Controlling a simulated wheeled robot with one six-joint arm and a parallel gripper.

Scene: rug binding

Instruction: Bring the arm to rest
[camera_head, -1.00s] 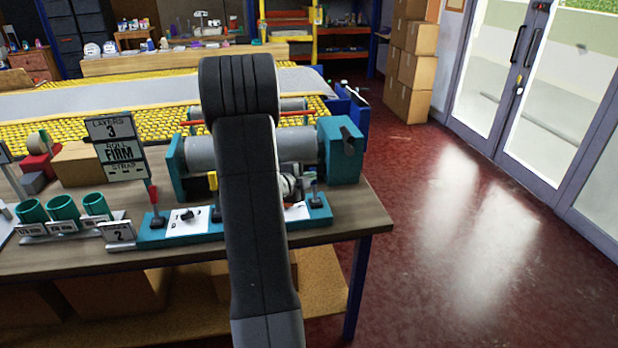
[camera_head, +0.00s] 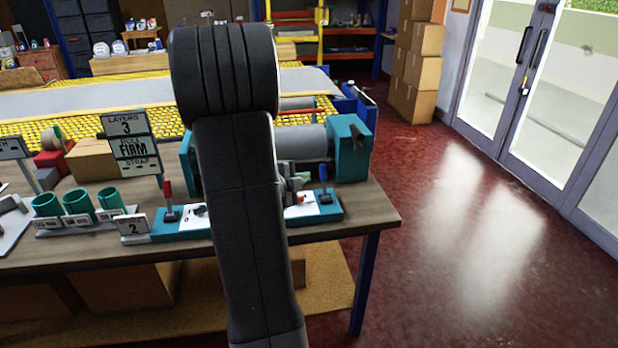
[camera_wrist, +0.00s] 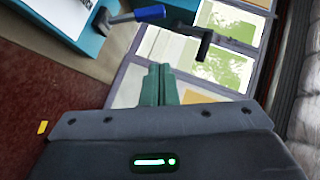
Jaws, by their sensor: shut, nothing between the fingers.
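My gripper (camera_wrist: 159,84) shows in the wrist view with its two teal fingers together and nothing between them. It is hidden behind my dark arm in the head view. The arm stands upright in front of the workbench (camera_head: 365,215) and covers the middle of the teal rolling machine (camera_head: 348,150). In the wrist view the fingers point toward the glass doors (camera_wrist: 232,22), and a blue-handled lever (camera_wrist: 150,13) on a teal base shows just beyond them at upper left, apart from them.
On the bench stand a sign reading FIRM (camera_head: 133,148), several teal cups (camera_head: 77,205) and a red-handled lever (camera_head: 168,195). A yellow conveyor (camera_head: 60,130) lies behind. Cardboard boxes (camera_head: 418,70) are stacked at the back. The red floor (camera_head: 450,240) to the right is clear.

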